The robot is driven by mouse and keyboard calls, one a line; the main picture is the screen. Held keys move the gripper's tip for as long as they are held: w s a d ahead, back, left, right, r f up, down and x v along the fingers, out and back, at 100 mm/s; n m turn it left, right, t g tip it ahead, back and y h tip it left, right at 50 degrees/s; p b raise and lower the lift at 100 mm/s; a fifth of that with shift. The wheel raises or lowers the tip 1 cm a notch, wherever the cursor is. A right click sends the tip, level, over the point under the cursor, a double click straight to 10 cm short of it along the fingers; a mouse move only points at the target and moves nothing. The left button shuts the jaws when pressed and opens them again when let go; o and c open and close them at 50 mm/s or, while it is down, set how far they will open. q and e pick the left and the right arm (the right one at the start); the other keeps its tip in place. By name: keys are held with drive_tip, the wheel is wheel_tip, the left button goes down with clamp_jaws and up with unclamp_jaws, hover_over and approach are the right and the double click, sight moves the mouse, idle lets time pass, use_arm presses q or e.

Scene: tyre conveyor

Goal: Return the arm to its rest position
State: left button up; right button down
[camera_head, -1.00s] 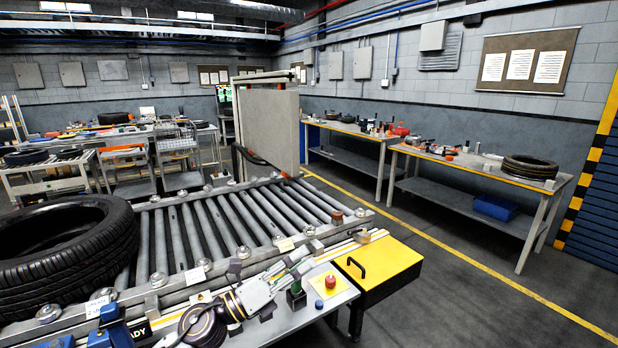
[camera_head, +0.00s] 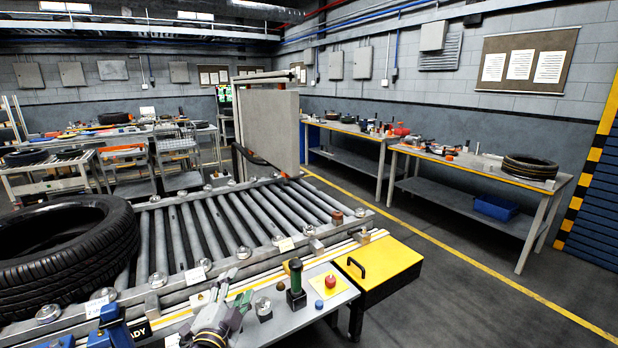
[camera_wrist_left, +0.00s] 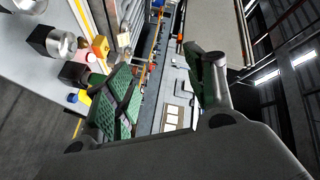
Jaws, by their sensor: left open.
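My left gripper (camera_head: 218,318) shows at the bottom of the head view, above the near edge of the conveyor's control shelf. Its arm comes in from the bottom left. In the left wrist view its two green-padded fingers (camera_wrist_left: 160,90) stand wide apart with nothing between them. The gripper is apart from the green-topped lever (camera_head: 296,278) and the red button (camera_head: 330,281) on the shelf. My right gripper is in neither view.
A large black tyre (camera_head: 62,252) lies on the left of the roller conveyor (camera_head: 205,228). A yellow box (camera_head: 385,272) with a black handle juts from the shelf's right end. Workbenches (camera_head: 478,172) stand along the right wall. The floor between is clear.

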use_arm(q)
drive_tip(key=s+a+f+n+g, duration=0.2)
drive_tip(key=s+f+n+g, duration=0.4)
drive_tip(key=s+f, duration=0.55)
drive_tip(key=s+a+f+n+g, duration=0.2)
drive_tip(key=s+f+n+g, duration=0.3)
drive_tip(key=s+f+g, duration=0.6)
drive_tip(key=s+a+f+t+y, duration=0.1)
drive_tip(key=s+f, duration=0.1)
drive_tip(key=f, duration=1.4)
drive_tip(key=s+a+f+t, duration=0.1)
drive_tip(key=s+f, duration=0.1)
drive_tip(key=f, duration=1.4)
drive_tip(key=s+a+f, duration=0.3)
drive_tip(key=s+f, duration=0.6)
drive_tip(key=s, duration=0.1)
drive_tip(key=s+a+f+m+g, duration=0.1)
drive_tip(key=s+a+f, duration=0.2)
drive_tip(key=s+f, duration=0.7)
drive_tip(key=shift+s+f, duration=0.15)
drive_tip(key=shift+s, duration=0.35)
drive_tip(key=shift+a, duration=0.15)
